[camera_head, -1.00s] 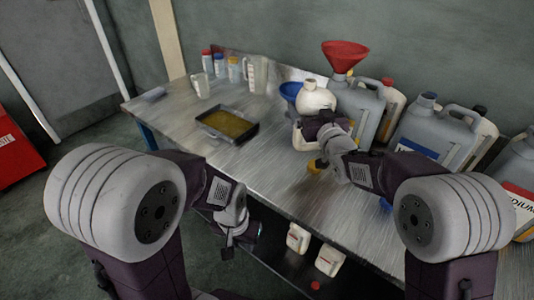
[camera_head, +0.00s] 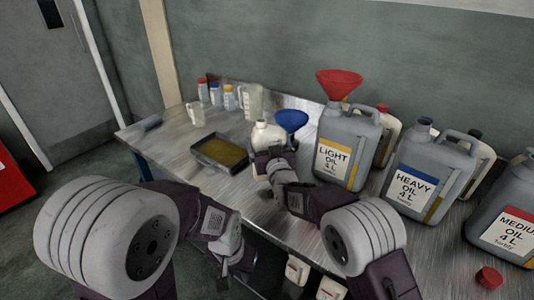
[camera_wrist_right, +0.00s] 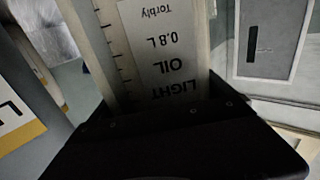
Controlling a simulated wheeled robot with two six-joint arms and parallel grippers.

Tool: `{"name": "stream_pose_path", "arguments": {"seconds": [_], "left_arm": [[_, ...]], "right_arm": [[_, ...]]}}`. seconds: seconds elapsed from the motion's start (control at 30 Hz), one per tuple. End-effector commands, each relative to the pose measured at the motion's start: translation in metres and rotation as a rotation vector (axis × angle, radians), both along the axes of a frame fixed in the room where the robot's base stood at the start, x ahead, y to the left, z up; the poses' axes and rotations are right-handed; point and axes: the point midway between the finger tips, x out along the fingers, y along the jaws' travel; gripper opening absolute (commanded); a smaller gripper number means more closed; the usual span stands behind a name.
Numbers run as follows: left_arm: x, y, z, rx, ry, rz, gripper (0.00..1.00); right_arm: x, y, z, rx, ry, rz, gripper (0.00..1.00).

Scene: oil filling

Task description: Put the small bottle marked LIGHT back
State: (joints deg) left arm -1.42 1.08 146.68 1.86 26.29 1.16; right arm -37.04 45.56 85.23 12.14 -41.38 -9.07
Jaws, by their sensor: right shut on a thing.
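The small bottle marked LIGHT, a pale bottle (camera_head: 268,136), is held above the bench in the head view. My right gripper (camera_head: 272,158) is shut on it, its fingers mostly hidden by my wrist. In the right wrist view the bottle's label (camera_wrist_right: 170,55) fills the middle, upside down, reading LIGHT OIL 0.8 L, beside scale marks. The black gripper (camera_wrist_right: 185,125) lies against it. My left gripper (camera_head: 222,284) hangs low in front of the bench, empty as far as I see; its jaws are too small and dark to judge.
A blue funnel (camera_head: 291,121) is just right of the bottle. The grey LIGHT OIL 4 L can (camera_head: 333,158), with a red funnel (camera_head: 338,83), stands beyond, then HEAVY (camera_head: 408,188) and MEDIUM (camera_head: 510,230) cans. An oil tray (camera_head: 220,168) lies left. Several small bottles (camera_head: 228,97) stand behind.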

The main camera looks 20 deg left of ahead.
Motion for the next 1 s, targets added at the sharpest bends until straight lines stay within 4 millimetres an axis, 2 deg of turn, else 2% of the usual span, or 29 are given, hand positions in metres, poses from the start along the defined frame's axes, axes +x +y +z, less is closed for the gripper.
{"name": "stream_pose_path", "arguments": {"seconds": [0.23, 0.6, 0.63, 0.67, 1.0], "left_arm": [[0.0, 0.0, -0.008, 0.0, 0.0, 0.0, 0.27], [0.0, 0.0, -0.013, 0.0, 0.0, 0.0, 0.27], [0.0, 0.0, -0.012, 0.0, 0.0, 0.0, 0.27], [0.0, 0.0, -0.011, 0.0, 0.0, 0.0, 0.27], [0.0, 0.0, -0.005, 0.0, 0.0, 0.0, 0.27]], "right_arm": [[0.0, -0.001, -0.039, -0.003, 0.003, 0.001, 0.19], [0.0, -0.001, -0.045, 0.0, 0.001, 0.001, 0.19], [0.0, -0.001, -0.044, 0.0, 0.001, 0.001, 0.95], [0.0, -0.001, -0.043, 0.0, 0.001, 0.001, 1.0], [-0.001, -0.001, -0.037, -0.001, 0.002, 0.001, 1.0]]}}
